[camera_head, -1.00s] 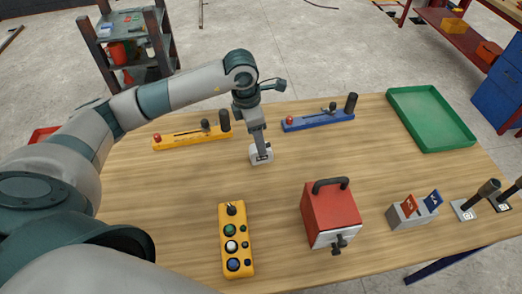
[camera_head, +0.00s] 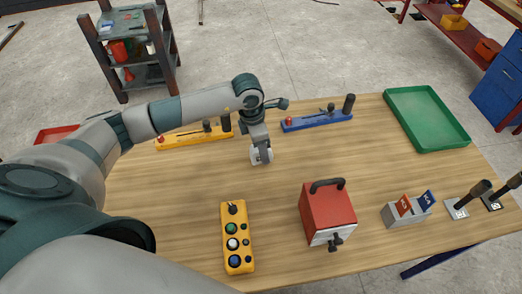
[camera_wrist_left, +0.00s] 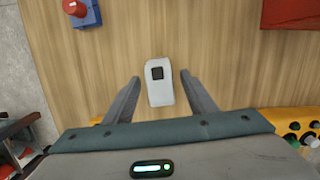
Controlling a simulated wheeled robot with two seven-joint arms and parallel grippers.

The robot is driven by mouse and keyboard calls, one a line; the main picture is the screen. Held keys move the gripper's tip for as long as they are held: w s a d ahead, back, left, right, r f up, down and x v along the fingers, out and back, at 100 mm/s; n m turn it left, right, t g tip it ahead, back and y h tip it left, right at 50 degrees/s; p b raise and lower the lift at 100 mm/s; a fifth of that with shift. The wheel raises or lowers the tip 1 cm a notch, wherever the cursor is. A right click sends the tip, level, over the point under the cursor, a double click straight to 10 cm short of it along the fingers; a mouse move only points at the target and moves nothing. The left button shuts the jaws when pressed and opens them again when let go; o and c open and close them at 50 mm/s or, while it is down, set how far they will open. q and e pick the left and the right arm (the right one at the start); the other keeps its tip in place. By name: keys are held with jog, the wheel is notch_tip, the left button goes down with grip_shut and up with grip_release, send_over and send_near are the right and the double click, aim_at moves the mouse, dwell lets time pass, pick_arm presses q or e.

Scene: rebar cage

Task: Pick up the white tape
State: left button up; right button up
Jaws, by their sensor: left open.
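The white tape (camera_wrist_left: 161,93), a small white block-like piece with a dark square on its top, lies on the wooden table. In the head view, the white tape (camera_head: 255,157) is partly hidden by my left gripper (camera_head: 261,150), which reaches down over it. In the left wrist view, my left gripper (camera_wrist_left: 160,77) is open, with one finger on each side of the tape. Gaps show between the tape and both fingers, and I cannot tell the exact height. My right gripper is not in view.
A yellow slider fixture (camera_head: 190,138) and a blue one (camera_head: 318,121) lie behind the gripper. A yellow button box (camera_head: 237,238) and a red box with a handle (camera_head: 327,212) stand nearer. A green tray (camera_head: 427,120) is at the far right. Table around the tape is clear.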

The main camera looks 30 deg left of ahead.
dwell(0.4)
pick_arm(q)
grip_shut()
jog(key=shift+r, duration=0.15)
jog(key=shift+w+r+b, duration=0.1)
jog(key=shift+r+b, duration=0.35)
jog(key=shift+b, duration=0.1)
jog(key=r, duration=0.1)
jog(key=r+b, duration=0.2)
jog(key=shift+w+d+r, duration=0.1)
jog(key=shift+w+d, duration=0.2)
jog(key=shift+d, duration=0.05)
jog(key=w+d+r+b, duration=0.5)
jog(key=w+d+r, duration=0.1)
jog(key=d, duration=0.2)
jog(key=shift+w+r, duration=0.35)
jog(key=shift+w, duration=0.05)
jog(key=shift+d, duration=0.1)
